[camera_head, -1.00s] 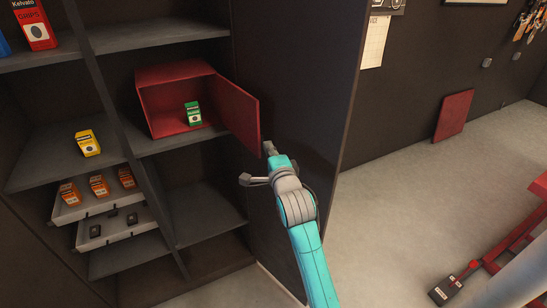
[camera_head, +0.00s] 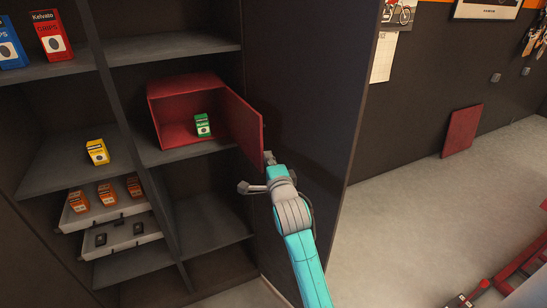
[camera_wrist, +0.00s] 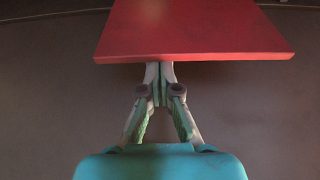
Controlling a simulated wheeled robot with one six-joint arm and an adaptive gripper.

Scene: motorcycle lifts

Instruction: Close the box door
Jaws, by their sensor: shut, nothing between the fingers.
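The red box (camera_head: 187,86) stands on a middle shelf of the dark cabinet, its front open. Its red door (camera_head: 242,124) is hinged on the right side and swung outward. A green packet (camera_head: 203,125) stands inside the box. My gripper (camera_head: 269,158) is shut and empty, close to the lower outer corner of the door. In the wrist view the red door panel (camera_wrist: 195,30) fills the upper middle, and my gripper (camera_wrist: 160,68) has its closed fingertips at the panel's near edge. I cannot tell whether they touch it.
A yellow packet (camera_head: 97,152) stands on the left shelf. Below it, orange packets and black items sit on pulled-out light trays (camera_head: 140,232). The tall cabinet side panel (camera_head: 307,110) stands right behind my arm. Open floor (camera_head: 410,210) lies to the right.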

